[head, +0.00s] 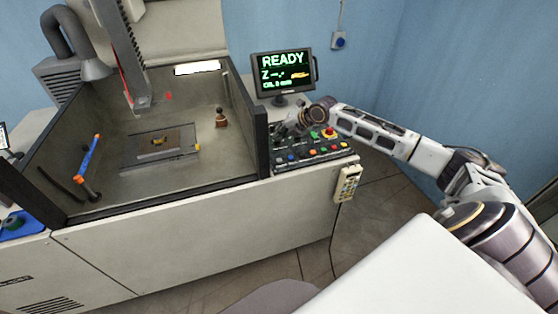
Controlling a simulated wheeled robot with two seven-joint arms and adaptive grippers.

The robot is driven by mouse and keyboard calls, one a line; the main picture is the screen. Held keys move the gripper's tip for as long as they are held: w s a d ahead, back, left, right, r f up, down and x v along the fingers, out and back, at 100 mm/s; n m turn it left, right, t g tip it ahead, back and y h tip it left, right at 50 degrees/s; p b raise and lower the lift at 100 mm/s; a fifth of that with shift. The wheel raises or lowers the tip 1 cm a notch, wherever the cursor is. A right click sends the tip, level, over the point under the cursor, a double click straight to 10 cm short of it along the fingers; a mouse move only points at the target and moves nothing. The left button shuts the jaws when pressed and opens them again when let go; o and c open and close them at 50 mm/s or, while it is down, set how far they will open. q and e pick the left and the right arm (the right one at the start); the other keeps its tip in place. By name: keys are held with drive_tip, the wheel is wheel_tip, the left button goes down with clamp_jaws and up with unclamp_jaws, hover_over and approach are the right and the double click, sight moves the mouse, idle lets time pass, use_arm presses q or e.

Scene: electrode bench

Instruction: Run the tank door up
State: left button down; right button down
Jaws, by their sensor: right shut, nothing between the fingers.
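The tank (215,160) is an open grey basin on the machine at left. Between its dark front posts, the front side is low and open to view, with no raised door panel visible there. The control panel (318,157), with several coloured buttons and a red knob, sits right of the tank. My right gripper (281,132) is shut and empty at the panel's upper left part, over or against the buttons; I cannot tell whether it touches one. My left gripper is not in view.
A monitor (283,70) reading READY stands behind the panel. A handheld pendant (347,184) hangs at the panel's right front. The tank holds a plate (130,160), a small brown object (221,119) and a blue-orange hose (88,158). A machine head (122,50) hangs above.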

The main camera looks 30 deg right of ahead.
drive_tip(key=shift+s+f+n, duration=0.1)
drive_tip(key=shift+n, duration=0.85)
drive_tip(key=shift+s+f+n, duration=0.1)
drive_tip(key=shift+n, duration=0.85)
drive_tip(key=shift+f, duration=0.15)
drive_tip(key=b, duration=0.5)
hover_over(281, 158)
drive_tip(key=shift+a+f, duration=0.1)
drive_tip(key=shift+f, duration=2.8)
drive_tip(key=shift+f+b, duration=0.4)
drive_tip(key=shift+f, duration=0.95)
